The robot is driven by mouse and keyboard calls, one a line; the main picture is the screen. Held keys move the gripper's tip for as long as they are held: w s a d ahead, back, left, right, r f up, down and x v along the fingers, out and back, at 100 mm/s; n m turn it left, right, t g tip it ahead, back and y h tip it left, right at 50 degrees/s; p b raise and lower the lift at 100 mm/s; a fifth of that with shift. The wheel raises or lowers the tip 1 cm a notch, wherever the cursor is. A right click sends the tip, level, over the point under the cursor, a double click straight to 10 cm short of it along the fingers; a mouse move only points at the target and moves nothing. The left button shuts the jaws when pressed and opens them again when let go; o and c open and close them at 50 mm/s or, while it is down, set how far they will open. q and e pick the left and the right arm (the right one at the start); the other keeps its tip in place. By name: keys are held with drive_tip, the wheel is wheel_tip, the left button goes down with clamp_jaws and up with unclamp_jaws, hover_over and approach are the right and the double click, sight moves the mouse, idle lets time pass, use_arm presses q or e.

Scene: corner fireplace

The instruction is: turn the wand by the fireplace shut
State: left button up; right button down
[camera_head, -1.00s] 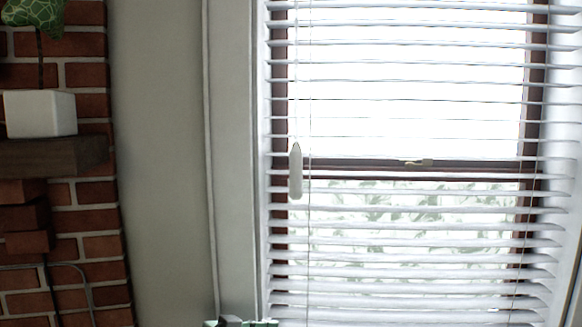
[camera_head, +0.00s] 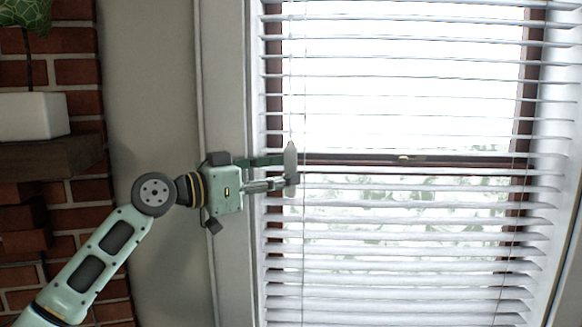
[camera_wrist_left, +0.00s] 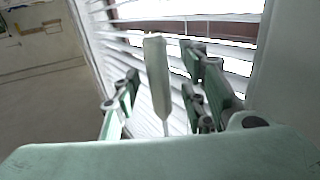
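The wand (camera_head: 290,158) is a pale, slim handle hanging upright on a thin cord at the left side of the window blind (camera_head: 400,232). The blind's slats stand apart, and bright light and leaves show between them. My left gripper (camera_head: 280,172) reaches in from the left at the wand's height. In the left wrist view the wand (camera_wrist_left: 157,75) stands between the fingers of my left gripper (camera_wrist_left: 160,88), with a gap to the left finger. The fingers are apart; contact with the right finger cannot be told. My right gripper is not in view.
A brick fireplace wall (camera_head: 78,165) stands at the left, with a dark wooden mantel (camera_head: 45,158) bearing a white block-shaped pot (camera_head: 35,115) and a green plant (camera_head: 22,14). The window's white side frame (camera_head: 233,80) is close to my left gripper.

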use_arm(q)
drive_tip(key=shift+p+x, duration=0.45)
drive_tip(key=shift+x, duration=0.95)
drive_tip(key=shift+s, duration=0.1)
drive_tip(key=shift+c, duration=0.5)
clamp_jaws()
